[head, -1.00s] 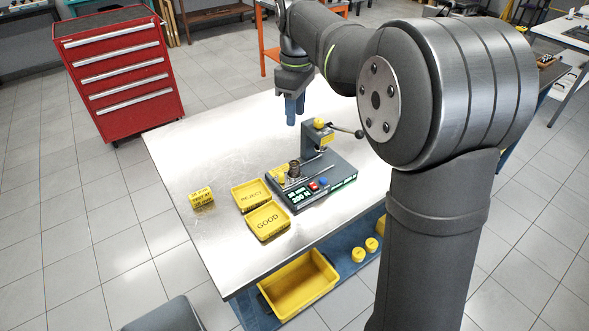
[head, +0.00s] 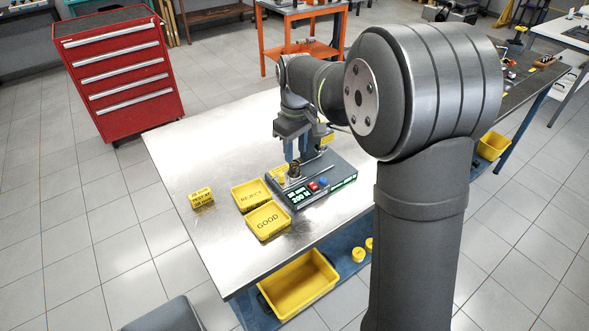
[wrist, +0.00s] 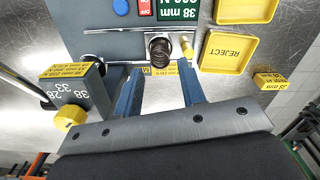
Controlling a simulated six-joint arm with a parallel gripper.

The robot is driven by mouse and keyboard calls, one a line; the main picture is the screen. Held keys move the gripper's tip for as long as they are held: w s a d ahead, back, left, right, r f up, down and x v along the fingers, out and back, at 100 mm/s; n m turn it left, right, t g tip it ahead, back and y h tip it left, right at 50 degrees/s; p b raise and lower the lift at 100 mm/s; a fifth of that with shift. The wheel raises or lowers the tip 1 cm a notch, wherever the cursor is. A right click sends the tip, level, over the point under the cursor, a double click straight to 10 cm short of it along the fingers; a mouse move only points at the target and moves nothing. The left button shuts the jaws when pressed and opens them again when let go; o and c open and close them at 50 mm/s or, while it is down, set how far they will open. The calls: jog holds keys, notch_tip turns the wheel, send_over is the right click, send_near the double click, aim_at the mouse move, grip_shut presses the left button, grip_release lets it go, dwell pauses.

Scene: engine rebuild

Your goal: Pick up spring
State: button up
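The spring (wrist: 160,50) is a dark coil standing on the spring tester (head: 322,182), a grey bench device with a lit display. In the head view the spring (head: 294,170) shows small, just below and beside my fingers. My gripper (head: 296,153) points down over the tester, its two blue fingers apart. In the wrist view my gripper (wrist: 162,76) is open, with the spring past the fingertips and roughly centred between them. The fingers do not appear to touch it.
Yellow trays marked REJECT (head: 251,194) and GOOD (head: 268,221) stand left of the tester. The tester's post with a yellow knob (wrist: 70,117) stands close beside my fingers. A small yellow block (head: 201,198) lies farther left.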

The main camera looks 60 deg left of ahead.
aim_at(295, 163)
jog(key=f, duration=0.5)
jog(key=shift+a+f, duration=0.25)
jog(key=shift+f, duration=0.1)
grip_shut()
jog(key=shift+r, duration=0.1)
